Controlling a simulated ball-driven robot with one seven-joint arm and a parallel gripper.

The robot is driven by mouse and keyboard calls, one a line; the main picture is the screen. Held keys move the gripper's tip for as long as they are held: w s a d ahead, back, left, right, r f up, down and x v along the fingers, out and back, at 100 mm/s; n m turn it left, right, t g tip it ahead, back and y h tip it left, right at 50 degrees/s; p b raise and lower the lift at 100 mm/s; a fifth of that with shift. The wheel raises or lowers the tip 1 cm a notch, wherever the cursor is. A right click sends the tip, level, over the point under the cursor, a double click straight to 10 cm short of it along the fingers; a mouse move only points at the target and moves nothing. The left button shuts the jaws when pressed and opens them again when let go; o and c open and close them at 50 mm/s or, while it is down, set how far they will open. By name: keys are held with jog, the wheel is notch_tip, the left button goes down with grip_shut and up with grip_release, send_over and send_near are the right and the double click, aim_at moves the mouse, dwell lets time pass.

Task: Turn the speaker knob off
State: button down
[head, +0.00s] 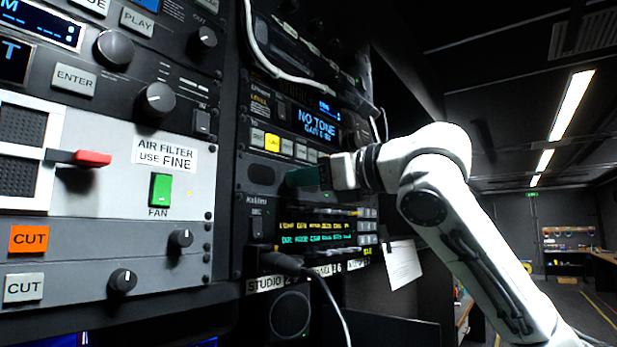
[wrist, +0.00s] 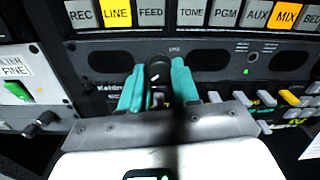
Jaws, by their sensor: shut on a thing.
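The speaker knob (wrist: 157,72) is a black round knob between two dark oval speaker grilles in the wrist view. My gripper (wrist: 158,80) has teal fingers, one on each side of the knob, and is shut on it. In the head view my gripper (head: 303,177) reaches in from the right to the panel, just right of the left speaker grille (head: 261,174). The knob is hidden there behind the fingers. A pale mark shows on the knob in the wrist view, but I cannot tell its exact setting.
A row of buttons with a lit LINE button (wrist: 116,14) and a lit MIX button (wrist: 287,14) runs above the knob. A red-handled lever (head: 91,158) and a green FAN switch (head: 160,190) are on the left panel.

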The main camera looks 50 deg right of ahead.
jog(key=shift+f, duration=0.2)
dwell(0.3)
jog(key=c, duration=0.8)
grip_release()
jog(key=shift+r, duration=0.15)
jog(key=s+b, duration=0.2)
jog(key=s, duration=0.8)
jog(key=shift+s, duration=0.4)
